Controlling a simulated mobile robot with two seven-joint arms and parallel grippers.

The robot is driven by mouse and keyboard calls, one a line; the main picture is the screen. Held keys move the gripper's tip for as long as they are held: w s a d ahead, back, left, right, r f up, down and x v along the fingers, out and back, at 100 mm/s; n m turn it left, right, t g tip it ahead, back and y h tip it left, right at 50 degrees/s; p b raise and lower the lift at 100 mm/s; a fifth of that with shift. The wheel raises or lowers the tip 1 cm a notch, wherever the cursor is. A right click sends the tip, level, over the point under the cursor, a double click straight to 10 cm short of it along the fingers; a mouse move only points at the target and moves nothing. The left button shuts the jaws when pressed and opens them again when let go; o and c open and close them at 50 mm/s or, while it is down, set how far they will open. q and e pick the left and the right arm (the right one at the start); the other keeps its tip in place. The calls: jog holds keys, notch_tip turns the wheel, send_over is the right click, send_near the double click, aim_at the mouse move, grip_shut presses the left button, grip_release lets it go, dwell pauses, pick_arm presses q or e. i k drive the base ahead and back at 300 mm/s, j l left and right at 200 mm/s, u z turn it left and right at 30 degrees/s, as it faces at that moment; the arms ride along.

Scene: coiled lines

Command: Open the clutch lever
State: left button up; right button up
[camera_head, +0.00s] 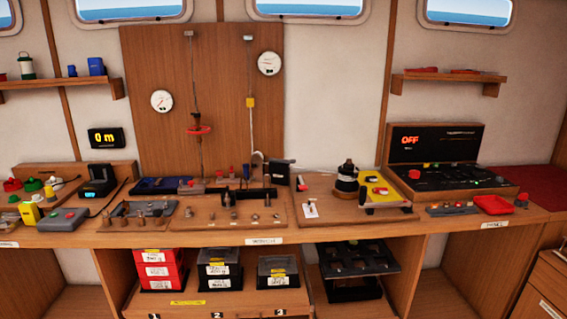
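I cannot clearly make out a clutch lever at this size. A black spool-like device (346,180) stands upright on the wooden board (330,212) right of the bench's middle. A yellow-and-white unit (378,191) sits close to its right. On the same board's left part lie a small white plate (311,209) and a small red-tipped piece (301,184); whether either belongs to a lever I cannot tell. Neither of my grippers is in view.
A black panel reading OFF (435,144) stands at the right, with a red tray (494,204) before it. A board with several metal pegs (241,211) lies mid-bench. A gauge (269,63) hangs on the back panel.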

aim_at(292, 161)
jog(key=i+u, duration=0.25)
jog(key=i, duration=0.35)
jog(key=i+l+u, duration=0.1)
jog(key=i+u, duration=0.15)
jog(key=i, duration=0.35)
